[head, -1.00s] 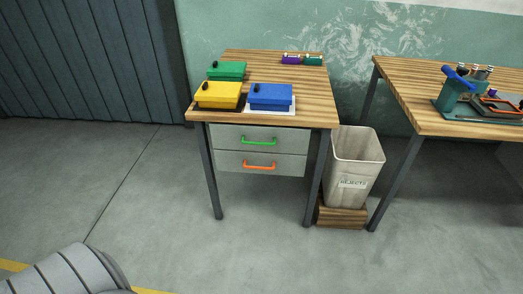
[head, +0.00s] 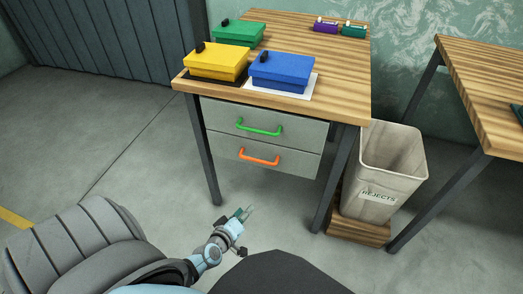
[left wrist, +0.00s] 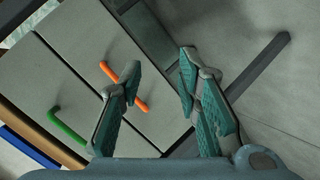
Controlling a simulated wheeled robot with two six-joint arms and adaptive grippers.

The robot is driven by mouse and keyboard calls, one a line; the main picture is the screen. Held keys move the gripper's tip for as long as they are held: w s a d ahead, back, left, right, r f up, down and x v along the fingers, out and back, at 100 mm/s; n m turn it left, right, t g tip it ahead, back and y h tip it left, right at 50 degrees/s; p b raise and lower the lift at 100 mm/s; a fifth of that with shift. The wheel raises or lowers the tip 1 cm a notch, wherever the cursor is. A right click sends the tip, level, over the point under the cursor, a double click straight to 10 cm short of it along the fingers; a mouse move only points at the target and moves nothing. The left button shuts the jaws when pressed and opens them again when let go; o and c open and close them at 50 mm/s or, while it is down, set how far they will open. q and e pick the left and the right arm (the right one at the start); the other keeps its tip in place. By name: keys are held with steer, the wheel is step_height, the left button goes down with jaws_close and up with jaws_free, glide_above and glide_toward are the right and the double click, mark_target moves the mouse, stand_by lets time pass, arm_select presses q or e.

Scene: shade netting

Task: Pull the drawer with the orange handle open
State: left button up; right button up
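The orange handle (head: 259,157) is on the lower grey drawer (head: 285,160) under the wooden table, and this drawer looks shut. The handle also shows in the left wrist view (left wrist: 124,86), partly behind a finger. My left gripper (head: 246,212) is low in front of the table, below and apart from the handle. In the left wrist view its fingers (left wrist: 158,70) are spread, with nothing between them. The upper drawer has a green handle (head: 259,128) and looks shut too. My right gripper is not in view.
The wooden table (head: 340,65) carries yellow (head: 217,62), green (head: 238,32) and blue (head: 284,70) boxes. A rejects bin (head: 392,165) stands to its right on a wooden block (head: 358,230). Dark table legs (head: 335,180) flank the drawers. Floor in front is clear.

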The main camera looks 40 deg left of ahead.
arm_select(q)
steer(key=w+a+r+n+t+y+b, duration=0.2)
steer(key=w+a+r+n+y+b, duration=0.15)
steer(key=w+r+n, duration=0.35)
steer(key=n+b, duration=0.2)
glide_toward(259, 160)
steer(key=w+a+f, duration=0.1)
steer(key=shift+h, duration=0.35)
steer(key=b+x, duration=0.2)
steer(key=x, duration=0.6)
steer(key=shift+b, duration=0.4)
steer(key=shift+w+a, duration=0.15)
steer(key=shift+w, duration=0.3)
jaws_close()
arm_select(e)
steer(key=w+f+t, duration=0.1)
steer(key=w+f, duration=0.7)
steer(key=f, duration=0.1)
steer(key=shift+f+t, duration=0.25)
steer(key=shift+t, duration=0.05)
